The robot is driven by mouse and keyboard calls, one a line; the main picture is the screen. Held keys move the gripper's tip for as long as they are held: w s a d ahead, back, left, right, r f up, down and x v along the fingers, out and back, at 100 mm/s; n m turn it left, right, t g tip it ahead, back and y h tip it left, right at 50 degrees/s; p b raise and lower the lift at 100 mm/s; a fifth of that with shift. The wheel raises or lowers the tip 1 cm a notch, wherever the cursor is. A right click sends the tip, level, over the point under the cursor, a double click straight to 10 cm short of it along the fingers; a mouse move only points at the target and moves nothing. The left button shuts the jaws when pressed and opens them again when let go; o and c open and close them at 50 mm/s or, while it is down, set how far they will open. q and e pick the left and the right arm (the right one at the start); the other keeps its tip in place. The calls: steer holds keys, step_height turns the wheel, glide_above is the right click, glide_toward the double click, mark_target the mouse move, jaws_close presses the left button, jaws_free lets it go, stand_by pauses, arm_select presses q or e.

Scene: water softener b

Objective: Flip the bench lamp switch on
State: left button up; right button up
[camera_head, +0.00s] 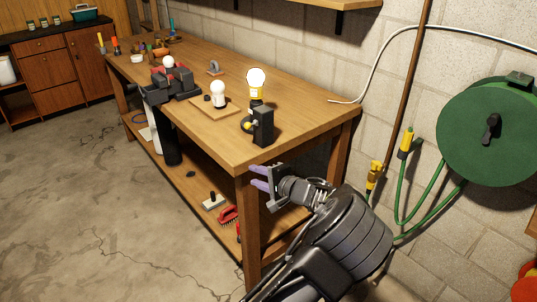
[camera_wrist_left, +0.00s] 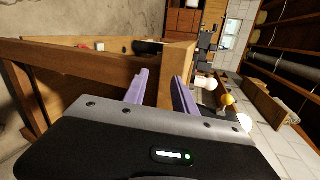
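On the workbench (camera_head: 290,95), a bright bulb in a yellow socket (camera_head: 256,82) stands by a black box (camera_head: 263,128) at the near end. A white bulb (camera_head: 218,94) sits on a small wooden board with a small dark knob beside it. I cannot tell which part is the lamp switch. My left gripper (camera_head: 260,178) is open and empty, its purple fingers apart, just off the bench's near corner and below the top. Its fingers also show in the left wrist view (camera_wrist_left: 160,92), with bulbs (camera_wrist_left: 208,83) to their right. My right gripper is not in view.
A black and red device (camera_head: 175,82) with another white bulb stands farther along the bench. A bench leg (camera_head: 250,225) and lower shelf (camera_head: 190,165) are close to my left gripper. A green hose reel (camera_head: 490,130) hangs on the right wall. The floor left is clear.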

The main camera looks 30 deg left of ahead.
arm_select(q)
steer(key=w+d+r+t+y, duration=0.1)
steer(key=w+r+y, duration=0.2)
steer(key=r, duration=0.8)
steer(key=shift+w+d+r+t+b, duration=0.2)
steer(key=shift+w+r+t+b, duration=0.1)
steer(key=shift+w+r+b, duration=0.15)
steer(key=shift+a+f+n, duration=0.1)
steer(key=shift+n, duration=0.2)
